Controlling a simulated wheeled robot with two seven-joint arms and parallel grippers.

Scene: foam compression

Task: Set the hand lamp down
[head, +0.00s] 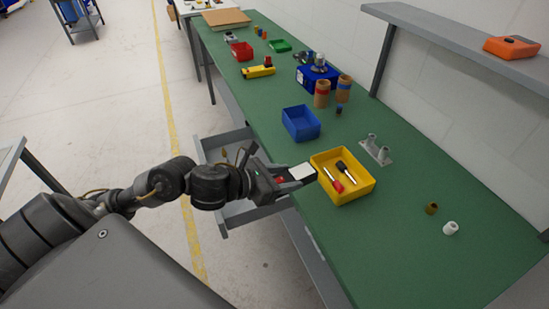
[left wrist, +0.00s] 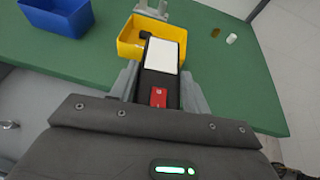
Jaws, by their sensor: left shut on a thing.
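The hand lamp (head: 303,172) has a black body, a white panel and a red button. It also shows in the left wrist view (left wrist: 163,56), lying lengthwise between the fingers. My left gripper (head: 292,178) is shut on it near the table's front edge, just left of the yellow bin. The lamp's white end points toward the bin and overlaps its near wall in the left wrist view. I cannot tell how high the lamp is above the green tabletop (head: 400,250). My right gripper is not in view.
The yellow bin (head: 365,190) holds a red-handled and a black-handled tool. A blue bin (head: 301,123) stands behind it. An open grey drawer (head: 222,142) juts out under the table edge. The near-right tabletop is clear.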

